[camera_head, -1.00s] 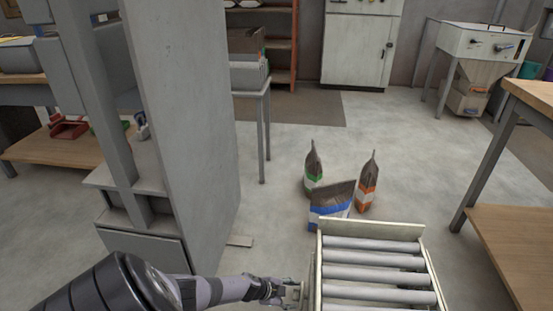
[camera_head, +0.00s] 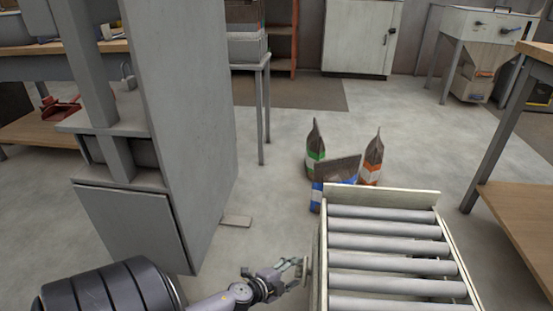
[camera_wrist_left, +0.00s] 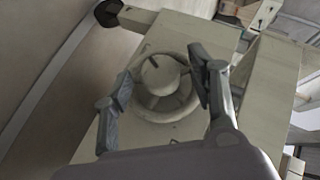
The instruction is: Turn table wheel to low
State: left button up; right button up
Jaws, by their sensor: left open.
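The table wheel (camera_wrist_left: 165,112) is a pale round handwheel with a central hub, mounted on the beige side of the roller table. In the left wrist view it lies between the two fingers of my left gripper (camera_wrist_left: 158,95), which are apart on either side of it. In the head view the wheel (camera_head: 308,271) shows edge-on at the left side of the roller table (camera_head: 323,235), with my left gripper (camera_head: 296,272) right at it from the left. I cannot tell whether the fingers touch the rim. No low marking is readable. My right gripper is not seen.
Several printed bags, one with a green band (camera_head: 315,160), stand on the floor behind the roller table. A wooden workbench (camera_head: 515,220) is at right. Open floor lies between cabinet and rollers.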

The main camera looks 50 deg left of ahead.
pick_arm(q)
jog(key=s+r+t+b, duration=0.1)
jog(key=s+b, duration=0.5)
jog(key=s, duration=0.1)
jog(key=shift+d+r+m+t+y, duration=0.25)
jog(key=shift+r+m+t+y, duration=0.05)
jog(key=shift+r+m, duration=0.1)
dwell(0.5)
